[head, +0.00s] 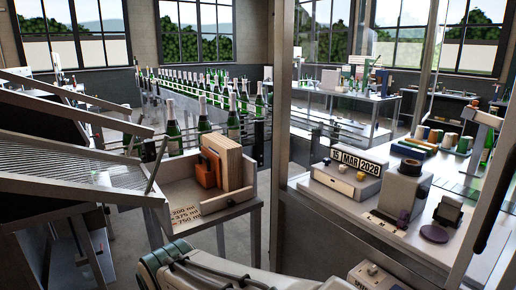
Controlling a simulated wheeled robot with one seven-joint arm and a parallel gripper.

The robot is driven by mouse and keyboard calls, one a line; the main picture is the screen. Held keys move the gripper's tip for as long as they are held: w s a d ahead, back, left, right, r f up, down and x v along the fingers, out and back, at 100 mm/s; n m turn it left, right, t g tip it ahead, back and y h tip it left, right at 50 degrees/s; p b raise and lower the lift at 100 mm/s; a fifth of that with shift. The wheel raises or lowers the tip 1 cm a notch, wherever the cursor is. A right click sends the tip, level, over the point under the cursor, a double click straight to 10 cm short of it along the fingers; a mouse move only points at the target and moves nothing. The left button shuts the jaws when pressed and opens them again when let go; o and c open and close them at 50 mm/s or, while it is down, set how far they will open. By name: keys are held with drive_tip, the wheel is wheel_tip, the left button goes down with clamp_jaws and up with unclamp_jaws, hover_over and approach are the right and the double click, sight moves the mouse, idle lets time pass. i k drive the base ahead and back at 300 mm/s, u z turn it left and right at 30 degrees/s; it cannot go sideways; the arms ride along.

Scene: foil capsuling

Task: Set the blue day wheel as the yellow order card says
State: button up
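A date unit (345,184) on the right bench shows a white plate with black lettering (356,162), which seems to read 15 MAR 2028, its first character partly unclear. A small yellowish spot shows on the unit's front. I cannot make out a blue day wheel on it. I cannot pick out a yellow order card. My gripper is not in view; only part of my pale arm shows at the bottom edge.
A metal post stands left of the right bench (425,235). A dark purple disc (434,233) and a black-topped device (448,210) sit on that bench. Coloured rolls (411,151) lie behind. A wooden box (228,163) stands on the left table, and green bottles line the conveyor behind.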

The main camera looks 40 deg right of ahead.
sight(327, 160)
drive_tip(key=z, duration=0.45)
drive_tip(key=i, duration=1.1)
drive_tip(key=z, duration=0.9)
